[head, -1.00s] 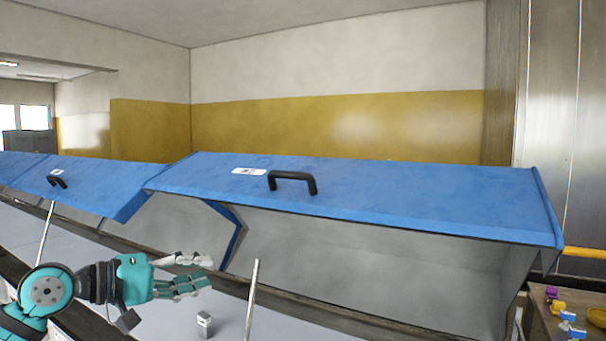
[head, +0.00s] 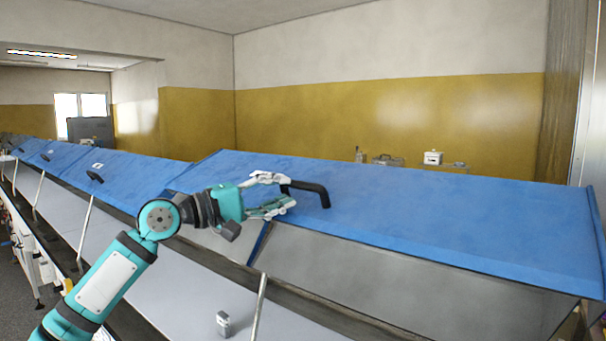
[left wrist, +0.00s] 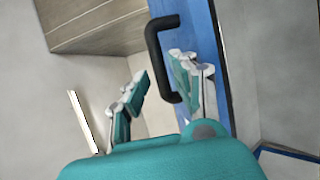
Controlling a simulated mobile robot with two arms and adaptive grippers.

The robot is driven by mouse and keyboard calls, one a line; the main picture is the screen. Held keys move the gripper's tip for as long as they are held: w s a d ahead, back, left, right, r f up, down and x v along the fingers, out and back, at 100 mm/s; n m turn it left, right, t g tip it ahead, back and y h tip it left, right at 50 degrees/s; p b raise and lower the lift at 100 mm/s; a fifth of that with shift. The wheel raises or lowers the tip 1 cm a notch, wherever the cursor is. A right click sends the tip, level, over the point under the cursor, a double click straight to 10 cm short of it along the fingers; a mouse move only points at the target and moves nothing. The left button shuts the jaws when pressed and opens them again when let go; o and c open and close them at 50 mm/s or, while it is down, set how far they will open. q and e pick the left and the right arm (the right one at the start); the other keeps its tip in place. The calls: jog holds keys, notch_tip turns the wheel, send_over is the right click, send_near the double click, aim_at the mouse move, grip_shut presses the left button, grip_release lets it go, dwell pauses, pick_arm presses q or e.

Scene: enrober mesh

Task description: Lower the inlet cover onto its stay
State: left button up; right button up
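The inlet cover (head: 430,210) is a long blue lid, tilted up, with a grey space open under its front edge. Its black bar handle (head: 318,190) also shows in the left wrist view (left wrist: 152,45). My left gripper (head: 284,190) is open at the left end of the handle. In the left wrist view its fingers (left wrist: 160,75) are spread, with the lower end of the handle close to the right-hand finger; I cannot tell if they touch. A pale metal rod (head: 258,308), perhaps the stay, stands below the cover, its top free. My right gripper is out of view.
More blue covers (head: 130,175) with handles and rods run off to the left. A small grey block (head: 223,324) sits on the light surface below the cover. Small items, including a white box (head: 432,158), stand behind the cover.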

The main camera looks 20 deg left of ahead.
aim_at(297, 187)
pick_arm(q)
jog(key=x, duration=0.2)
jog(key=p+x, duration=0.1)
jog(key=x, duration=0.1)
jog(key=shift+r, duration=0.25)
jog(key=shift+w+d+f+p, duration=0.1)
jog(key=shift+w+d+p, duration=0.25)
jog(key=shift+w, duration=0.15)
jog(key=shift+d, duration=0.1)
grip_shut()
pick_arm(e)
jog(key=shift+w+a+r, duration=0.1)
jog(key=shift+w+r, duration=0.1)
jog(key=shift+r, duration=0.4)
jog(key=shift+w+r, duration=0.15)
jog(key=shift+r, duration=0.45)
